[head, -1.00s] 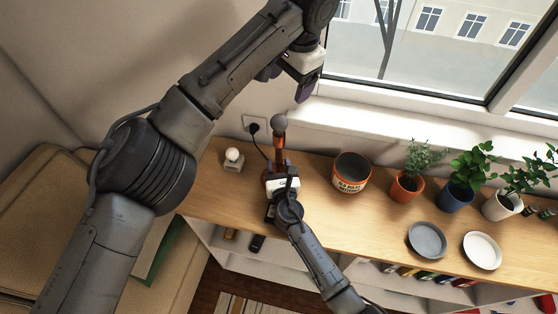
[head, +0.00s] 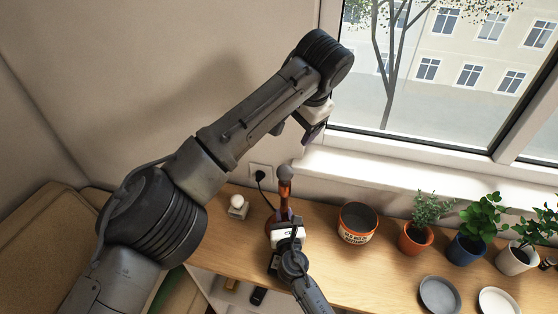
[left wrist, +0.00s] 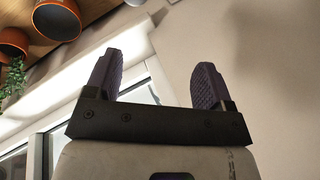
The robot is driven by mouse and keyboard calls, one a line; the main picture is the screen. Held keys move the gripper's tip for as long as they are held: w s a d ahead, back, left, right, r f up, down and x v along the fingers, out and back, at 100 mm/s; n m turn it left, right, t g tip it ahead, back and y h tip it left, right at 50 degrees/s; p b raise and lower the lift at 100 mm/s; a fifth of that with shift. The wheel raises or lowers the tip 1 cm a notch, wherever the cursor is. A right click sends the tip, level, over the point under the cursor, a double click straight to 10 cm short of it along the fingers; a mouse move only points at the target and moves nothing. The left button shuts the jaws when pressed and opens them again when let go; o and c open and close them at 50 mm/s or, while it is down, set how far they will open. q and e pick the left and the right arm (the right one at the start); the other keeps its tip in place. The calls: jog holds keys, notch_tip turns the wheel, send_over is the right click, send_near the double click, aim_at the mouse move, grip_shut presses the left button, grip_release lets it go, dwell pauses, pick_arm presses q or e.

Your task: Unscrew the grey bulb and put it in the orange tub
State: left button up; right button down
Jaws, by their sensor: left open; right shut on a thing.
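The grey bulb (head: 284,172) sits on top of an upright orange-brown lamp (head: 284,200) on the wooden counter. My right gripper (head: 284,221) is shut on the lamp's body, below the bulb. My left gripper (head: 314,134) is open, above and to the right of the bulb in the head view, apart from it. In the left wrist view its purple fingers (left wrist: 156,76) are spread with nothing between them. The orange tub (head: 357,224), with a pale label band, stands right of the lamp. It also shows in the left wrist view (left wrist: 57,20).
A white bulb (head: 236,201) on a small base stands left of the lamp, near a wall socket (head: 260,173) with a cable. Potted plants (head: 416,237) stand right of the tub. A grey plate (head: 439,294) and a white plate (head: 498,301) lie in front. The window is behind.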

pick_arm(q)
jog(key=w+d+r+m+t+y, duration=0.2)
jog(key=w+r+t, duration=0.2)
jog(key=r+t, duration=0.45)
jog(key=w+d+r+m+t+y, duration=0.1)
jog(key=w+d+r+m+t, duration=0.2)
jog(key=r+t, duration=0.55)
jog(key=d+r+m+g+h, duration=0.1)
jog(key=d+r+m+h, duration=0.25)
jog(key=m+h, duration=0.7)
jog(key=d+r+m+h, duration=0.2)
jog(key=d+m+h, duration=0.2)
jog(key=m+h, duration=0.7)
jog(key=m+g+y, duration=1.4)
jog(key=m+g, duration=0.5)
jog(key=m, duration=1.4)
send_near(284, 167)
jog(key=f, duration=0.1)
jog(key=shift+n, duration=0.25)
jog(key=f, duration=0.3)
jog(key=d+f, duration=0.1)
jog(key=f, duration=0.3)
jog(key=d+f, duration=0.1)
jog(key=f, duration=0.3)
jog(key=shift+w, duration=0.3)
